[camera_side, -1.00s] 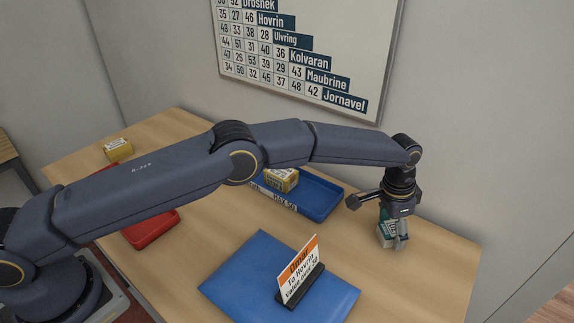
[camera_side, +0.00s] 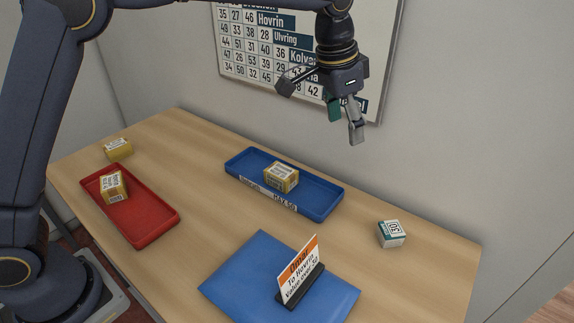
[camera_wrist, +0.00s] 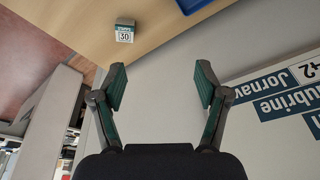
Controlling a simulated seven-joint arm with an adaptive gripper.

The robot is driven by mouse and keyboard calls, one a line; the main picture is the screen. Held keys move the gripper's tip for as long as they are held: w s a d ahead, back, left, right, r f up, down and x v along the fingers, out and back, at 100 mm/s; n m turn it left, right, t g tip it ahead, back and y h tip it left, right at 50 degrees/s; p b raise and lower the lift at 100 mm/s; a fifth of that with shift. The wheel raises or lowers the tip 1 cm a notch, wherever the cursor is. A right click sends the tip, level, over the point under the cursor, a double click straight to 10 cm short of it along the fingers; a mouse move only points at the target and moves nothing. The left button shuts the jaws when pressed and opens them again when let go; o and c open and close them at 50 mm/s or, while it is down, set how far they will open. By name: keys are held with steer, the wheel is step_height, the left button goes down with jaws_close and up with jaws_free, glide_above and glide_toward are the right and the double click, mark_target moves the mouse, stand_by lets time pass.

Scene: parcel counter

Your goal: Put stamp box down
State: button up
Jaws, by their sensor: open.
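The stamp box (camera_side: 391,234), a small white and teal box marked 30, sits on the bare wood at the right of the table in the side view. It also shows at the top of the wrist view (camera_wrist: 125,32). My gripper (camera_side: 345,120) is open and empty, high above the table and well clear of the box. In the wrist view its two fingers (camera_wrist: 160,82) stand wide apart with nothing between them.
A blue tray (camera_side: 236,165) holds a yellow box (camera_side: 281,177). A red tray (camera_side: 155,229) holds another yellow box (camera_side: 113,187); a third (camera_side: 118,149) lies on the table (camera_side: 205,195) behind. A blue mat (camera_side: 238,278) bears a sign (camera_side: 299,270). A wall chart (camera_side: 262,60) hangs behind.

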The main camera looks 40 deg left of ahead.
steer(key=s+a+r+n+t, duration=0.1)
steer(key=s+a+r+n, duration=0.1)
steer(key=s+a+r, duration=0.6)
steer(key=s+a+f+n+t, duration=0.1)
steer(key=s+a+f+n, duration=0.1)
steer(key=s+a+f, duration=0.2)
steer(key=s+a+f+n+t+y, duration=0.1)
steer(key=s+a+f+n, duration=0.1)
steer(key=s+a, duration=0.7)
steer(key=s+f, duration=0.1)
steer(key=s, duration=0.7)
steer(key=shift+a+f+n, duration=0.3)
steer(key=shift+a+f, duration=0.05)
